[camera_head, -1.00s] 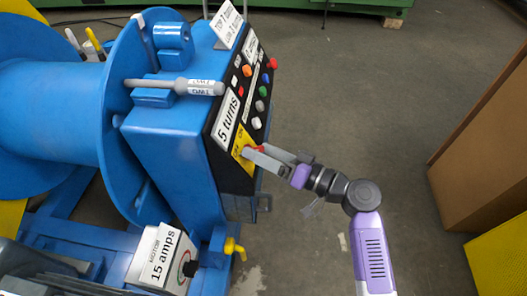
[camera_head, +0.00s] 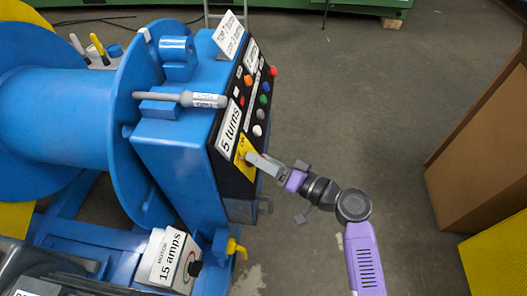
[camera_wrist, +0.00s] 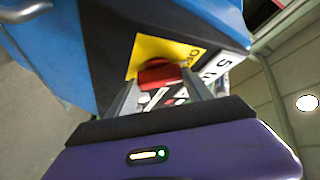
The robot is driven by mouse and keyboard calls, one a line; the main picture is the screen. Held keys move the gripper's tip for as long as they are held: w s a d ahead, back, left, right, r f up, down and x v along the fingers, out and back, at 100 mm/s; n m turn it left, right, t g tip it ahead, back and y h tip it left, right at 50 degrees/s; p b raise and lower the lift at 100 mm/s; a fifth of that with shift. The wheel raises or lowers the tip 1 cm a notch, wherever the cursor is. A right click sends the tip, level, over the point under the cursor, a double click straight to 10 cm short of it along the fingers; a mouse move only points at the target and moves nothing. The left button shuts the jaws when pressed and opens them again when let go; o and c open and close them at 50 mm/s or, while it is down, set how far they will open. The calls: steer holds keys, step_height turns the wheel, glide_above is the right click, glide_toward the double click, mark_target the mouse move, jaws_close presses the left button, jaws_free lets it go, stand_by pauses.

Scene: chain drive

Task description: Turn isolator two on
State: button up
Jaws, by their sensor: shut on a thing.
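A red rotary handle sits on a yellow plate (camera_head: 241,152) at the lower end of the black control panel; in the wrist view the red handle (camera_wrist: 158,73) stands out from its yellow plate (camera_wrist: 147,48). I cannot read a number that names it as isolator two. My gripper (camera_head: 259,162) is at this handle, coming in from the right. In the wrist view my gripper (camera_wrist: 160,85) has a finger on each side of the handle and is shut on it. In the head view the fingers hide most of the handle.
The panel on the blue machine (camera_head: 165,140) carries several coloured buttons and a "5 turns" label (camera_head: 229,128). A "15 amps" box (camera_head: 168,258) and a yellow lever (camera_head: 236,249) are below. A brown cabinet (camera_head: 485,150) stands at right; the floor between is clear.

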steer(key=m+h+p, duration=0.2)
steer(key=m+p, duration=0.2)
steer(key=p, duration=0.4)
steer(key=r+m+g+h+p, duration=0.1)
steer(key=m+p, duration=0.3)
steer(key=p, duration=0.4)
steer(key=m+g+h+p, duration=0.1)
steer(key=m+h+p, duration=0.3)
steer(key=p, duration=0.5)
steer(key=shift+a+r, duration=0.2)
steer(key=shift+r, duration=0.15)
steer(key=shift+w+f+m+g+h+p, duration=0.1)
steer(key=shift+f+m+g+h+p, duration=0.15)
steer(key=shift+m+g+h+p, duration=0.7)
steer(key=shift+f+y+p, duration=0.1)
steer(key=shift+y+p, duration=0.35)
steer(key=shift+p, duration=0.15)
steer(key=o, duration=1.4)
steer(key=shift+c, duration=0.2)
steer(key=p+v, duration=0.1)
steer(key=v, duration=0.6)
steer(key=shift+s+d+r+p, duration=0.2)
steer(key=shift+s+d+p, duration=0.05)
steer(key=shift+s+p, duration=0.05)
